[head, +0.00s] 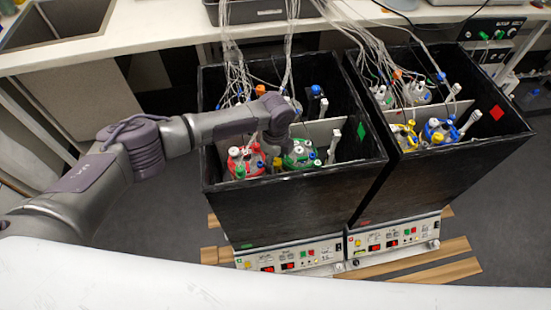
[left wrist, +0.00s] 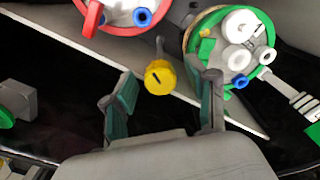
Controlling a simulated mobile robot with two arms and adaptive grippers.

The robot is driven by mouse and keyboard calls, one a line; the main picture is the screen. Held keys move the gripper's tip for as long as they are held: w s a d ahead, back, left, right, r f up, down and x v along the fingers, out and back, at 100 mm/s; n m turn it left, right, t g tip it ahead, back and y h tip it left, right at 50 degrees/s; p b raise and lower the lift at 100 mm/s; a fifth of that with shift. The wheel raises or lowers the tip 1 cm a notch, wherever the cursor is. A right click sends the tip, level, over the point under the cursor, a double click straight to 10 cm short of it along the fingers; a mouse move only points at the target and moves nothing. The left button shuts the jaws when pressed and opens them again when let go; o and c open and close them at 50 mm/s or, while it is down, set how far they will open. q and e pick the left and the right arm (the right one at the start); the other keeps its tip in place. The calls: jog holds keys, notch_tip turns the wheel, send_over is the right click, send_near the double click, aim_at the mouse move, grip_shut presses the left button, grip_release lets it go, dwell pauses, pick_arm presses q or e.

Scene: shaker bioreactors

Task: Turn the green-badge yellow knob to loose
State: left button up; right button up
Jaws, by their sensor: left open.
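The yellow knob (left wrist: 158,78) shows in the left wrist view, with a dark mark on its face and a short stem behind it. It stands between the red-ringed vessel and the green-ringed vessel (left wrist: 228,45). My left gripper (left wrist: 168,82) is open, with one finger on each side of the knob in the picture; a gap shows on both sides, and I see no contact. My right gripper is not in view.
The left black box (head: 290,205) holds a red-ringed vessel (head: 245,160) and bears a green badge (head: 361,131). The right black box (head: 440,185) bears a red badge (head: 497,112). Tubes hang from above. A light divider (left wrist: 60,45) runs behind the knob.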

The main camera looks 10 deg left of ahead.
pick_arm(q)
jog(key=shift+c, duration=1.2)
grip_shut()
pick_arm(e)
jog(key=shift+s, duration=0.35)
